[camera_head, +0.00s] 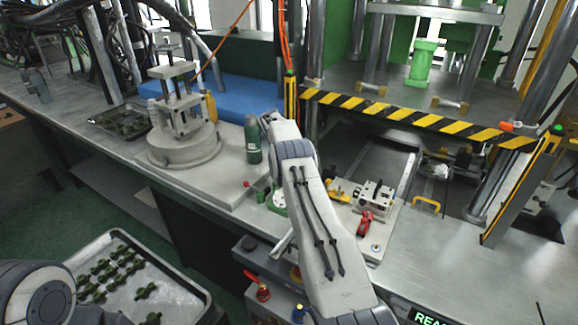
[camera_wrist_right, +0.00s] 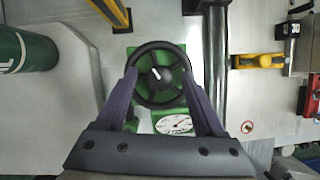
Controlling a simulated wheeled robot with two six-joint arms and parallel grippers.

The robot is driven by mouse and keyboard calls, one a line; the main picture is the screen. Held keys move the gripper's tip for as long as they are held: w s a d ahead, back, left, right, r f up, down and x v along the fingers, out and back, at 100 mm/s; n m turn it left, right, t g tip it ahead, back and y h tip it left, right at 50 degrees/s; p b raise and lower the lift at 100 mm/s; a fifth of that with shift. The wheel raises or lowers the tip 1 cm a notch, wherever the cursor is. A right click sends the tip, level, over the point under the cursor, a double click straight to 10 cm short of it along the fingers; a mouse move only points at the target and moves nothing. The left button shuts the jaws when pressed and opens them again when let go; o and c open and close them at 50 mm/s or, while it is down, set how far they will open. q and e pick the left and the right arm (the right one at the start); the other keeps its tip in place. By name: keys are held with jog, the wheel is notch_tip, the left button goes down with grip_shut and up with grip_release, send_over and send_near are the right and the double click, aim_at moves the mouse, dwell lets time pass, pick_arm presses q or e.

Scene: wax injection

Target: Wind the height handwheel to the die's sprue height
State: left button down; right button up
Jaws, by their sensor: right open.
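The black handwheel (camera_wrist_right: 140,88) with a white mark on its hub sits on a green base in the right wrist view. My right gripper (camera_wrist_right: 160,82) is open, with one purple-grey finger on each side of the wheel; whether they touch the rim I cannot tell. In the head view my right arm hides most of the wheel, and only part of the green base (camera_head: 279,201) shows. A metal block (camera_head: 374,197), apparently the die, sits on a plate right of my arm. My left gripper is out of view.
A green bottle (camera_head: 253,140) stands left of my right arm, also at upper left in the wrist view (camera_wrist_right: 25,50). A striped yellow-black bar (camera_head: 420,118) crosses the press front. A tray (camera_head: 185,296) of green pieces is at lower left. A vertical rod (camera_wrist_right: 216,70) stands right of the wheel.

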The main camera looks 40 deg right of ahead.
jog(key=b+v, duration=0.2)
jog(key=v, duration=0.8)
jog(key=shift+a+r, duration=0.15)
jog(key=s+d+m+t+y+p, duration=0.1)
jog(key=s+d+m+t+y, duration=0.1)
jog(key=m, duration=0.8)
jog(key=s+d+m+t+y, duration=0.1)
jog(key=d+m+t+y, duration=0.15)
jog(key=m, duration=0.85)
jog(key=shift+g, duration=0.45)
jog(key=p+x, duration=0.1)
jog(key=x, duration=0.2)
jog(key=p+x, duration=0.1)
jog(key=x, duration=0.2)
jog(key=p+x, duration=0.1)
jog(key=x, duration=0.3)
jog(key=shift+s+d+f, duration=0.1)
jog(key=shift+s+f, duration=0.15)
grip_shut()
